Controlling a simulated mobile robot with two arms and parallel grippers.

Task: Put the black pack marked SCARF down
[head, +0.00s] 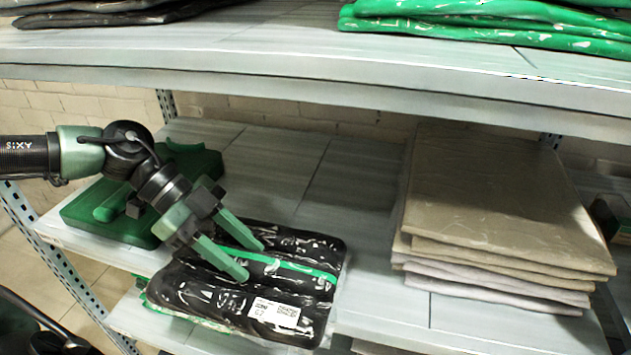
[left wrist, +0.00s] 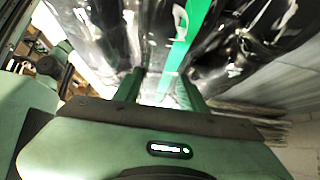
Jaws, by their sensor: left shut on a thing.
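A black pack (head: 242,301) in shiny clear wrap, with a green stripe and a white label, is at the front of the middle shelf (head: 366,215). The label print is too small to read for sure. My left gripper (head: 247,260) is shut on this pack, its green fingers at the green stripe. The pack's near side reaches past the shelf's front edge; whether its underside touches the shelf is hidden. In the left wrist view the black pack (left wrist: 245,38) fills the space beyond the fingers (left wrist: 160,90). My right gripper is not in view.
A stack of beige and pale packs (head: 495,215) stands to the right on the same shelf. A dark green flat object (head: 85,212) lies at the left, behind my arm. Bright green packs (head: 490,22) lie on the upper shelf (head: 300,62). Bare shelf lies behind the black pack.

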